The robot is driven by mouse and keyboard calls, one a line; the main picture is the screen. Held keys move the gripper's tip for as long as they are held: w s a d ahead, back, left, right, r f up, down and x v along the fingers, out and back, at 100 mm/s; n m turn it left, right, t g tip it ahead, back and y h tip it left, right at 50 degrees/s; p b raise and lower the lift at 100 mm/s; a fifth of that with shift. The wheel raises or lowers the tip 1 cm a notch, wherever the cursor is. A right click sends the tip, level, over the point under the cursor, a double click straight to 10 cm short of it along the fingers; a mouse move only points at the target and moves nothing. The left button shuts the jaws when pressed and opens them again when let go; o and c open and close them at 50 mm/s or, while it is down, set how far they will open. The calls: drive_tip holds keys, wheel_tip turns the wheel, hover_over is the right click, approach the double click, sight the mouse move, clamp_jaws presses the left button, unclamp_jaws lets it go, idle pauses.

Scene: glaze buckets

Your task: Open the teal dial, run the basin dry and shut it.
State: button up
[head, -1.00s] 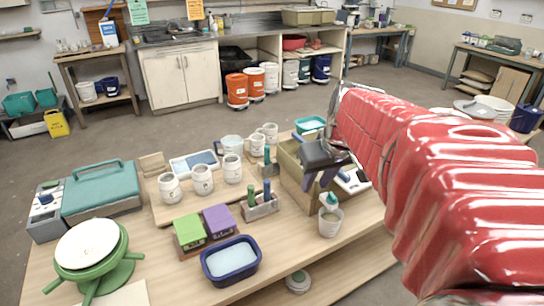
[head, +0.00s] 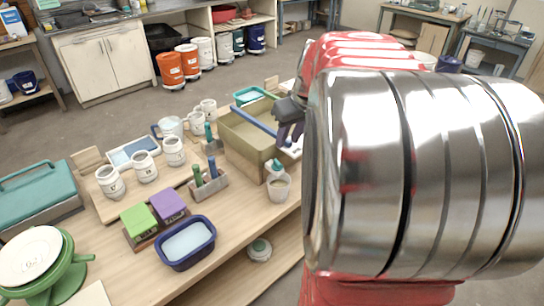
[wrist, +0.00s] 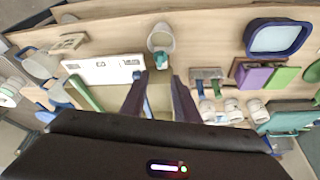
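The tan-olive basin (head: 233,137) stands on the wooden table, with a blue bar (head: 258,123) lying across its top. I cannot tell how much liquid is in it. The teal dial (head: 276,165) is at the basin's near right corner, just above a white cup (head: 277,188). My gripper (head: 290,134) is over the basin's right end, apart from the dial. In the wrist view my gripper (wrist: 159,88) is open with nothing held; the dial (wrist: 161,61) shows just beyond the fingertips, with the cup (wrist: 160,36) behind it.
A rack with green and blue handled tools (head: 209,186) stands left of the cup. A blue tub (head: 186,243) and green and purple blocks (head: 154,213) are nearer. White mugs (head: 145,166) stand on a board. A white panel (wrist: 103,70) lies beside the basin.

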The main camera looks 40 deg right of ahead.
sight(277, 162)
drive_tip(key=x, duration=1.2)
drive_tip(key=shift+w+f, duration=0.15)
drive_tip(key=shift+f, duration=0.15)
clamp_jaws()
drive_tip(key=shift+a, duration=0.15)
